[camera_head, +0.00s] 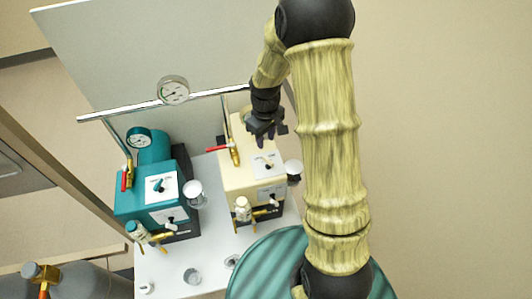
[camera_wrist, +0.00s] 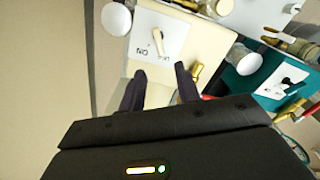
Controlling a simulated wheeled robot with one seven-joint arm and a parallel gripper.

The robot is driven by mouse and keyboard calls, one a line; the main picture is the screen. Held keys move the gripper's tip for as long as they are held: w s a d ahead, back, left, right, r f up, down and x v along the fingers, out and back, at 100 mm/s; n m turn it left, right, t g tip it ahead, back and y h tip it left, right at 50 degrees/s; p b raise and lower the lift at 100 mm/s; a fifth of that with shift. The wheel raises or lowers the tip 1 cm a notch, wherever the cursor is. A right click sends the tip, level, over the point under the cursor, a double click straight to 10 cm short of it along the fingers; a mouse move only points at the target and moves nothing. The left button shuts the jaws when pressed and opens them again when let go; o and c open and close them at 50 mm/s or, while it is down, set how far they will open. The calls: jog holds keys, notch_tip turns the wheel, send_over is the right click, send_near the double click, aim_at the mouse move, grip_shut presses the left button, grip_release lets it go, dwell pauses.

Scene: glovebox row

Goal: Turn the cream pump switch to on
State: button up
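The cream pump (camera_head: 238,181) stands on the white bench, right of the teal pump. Its top carries a white switch plate (camera_head: 273,158), which also shows in the wrist view (camera_wrist: 176,29). The pump switch (camera_wrist: 158,42) is a small pale lever on that plate, its lower end leaning slightly right in the wrist view. Dark lettering lies on either side below it. The clearest label is at lower left and appears upside down. My gripper (camera_wrist: 162,84) is open and empty above the cream pump's top, its two dark fingers apart and short of the lever in the picture.
The teal pump (camera_head: 134,202) has a similar switch plate, with a gauge (camera_head: 139,138) behind it. A red-handled brass valve (camera_head: 233,152) stands close left of my gripper. A metal rail (camera_head: 130,112) with a round gauge (camera_head: 173,90) crosses behind.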

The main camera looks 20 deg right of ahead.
aim_at(266, 158)
notch_tip(266, 158, down, 10)
jog(key=shift+r+p, duration=0.25)
jog(key=shift+p, duration=0.75)
grip_shut()
